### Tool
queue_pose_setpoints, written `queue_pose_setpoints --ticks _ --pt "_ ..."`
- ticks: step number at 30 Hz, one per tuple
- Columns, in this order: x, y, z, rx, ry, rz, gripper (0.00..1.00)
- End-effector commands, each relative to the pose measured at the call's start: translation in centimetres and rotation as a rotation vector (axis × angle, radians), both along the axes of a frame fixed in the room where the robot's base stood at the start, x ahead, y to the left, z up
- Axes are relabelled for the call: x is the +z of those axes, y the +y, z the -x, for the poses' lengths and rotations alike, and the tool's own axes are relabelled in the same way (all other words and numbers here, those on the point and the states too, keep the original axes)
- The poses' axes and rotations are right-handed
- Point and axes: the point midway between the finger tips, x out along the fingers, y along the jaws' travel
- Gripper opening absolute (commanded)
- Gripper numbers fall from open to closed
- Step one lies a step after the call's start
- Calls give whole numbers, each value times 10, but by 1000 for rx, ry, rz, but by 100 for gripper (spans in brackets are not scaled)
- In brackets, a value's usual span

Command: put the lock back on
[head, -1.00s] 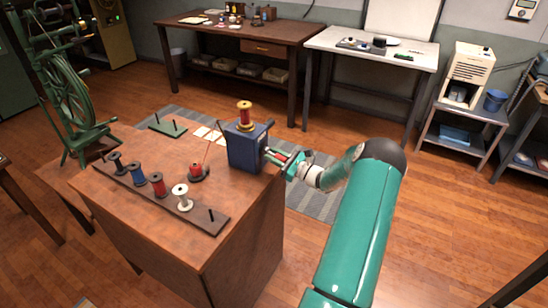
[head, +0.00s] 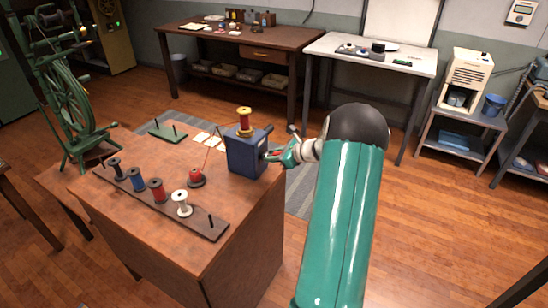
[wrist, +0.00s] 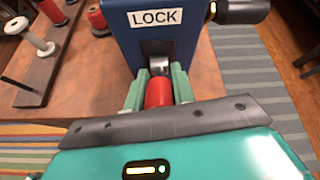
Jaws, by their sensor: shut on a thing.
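A blue box (head: 243,158) stands at the right end of the brown workbench, with a spool of red thread on top. In the wrist view the blue box (wrist: 185,45) bears a white "LOCK" label (wrist: 155,17). Below the label is a dark opening with a metal stem in it, and a red grip (wrist: 158,95) extends from this stem. My gripper (head: 273,155) is at the box's right side. In the wrist view my gripper (wrist: 157,87) is shut on the red grip, one green finger on each side. How deep the stem sits is hidden.
A spool rack (head: 200,222) with several spools lies along the bench front. A red spool (head: 196,177) stands left of the box. Floor right of the bench is clear.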

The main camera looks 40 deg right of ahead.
Motion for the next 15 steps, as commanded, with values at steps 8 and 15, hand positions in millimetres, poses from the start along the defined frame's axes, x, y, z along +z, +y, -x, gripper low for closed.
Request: queue_pose_setpoints --ticks 8,15 --pt "0 -1 1 -1 16 5 0" --pt "0 -1 0 -1 15 5 33"
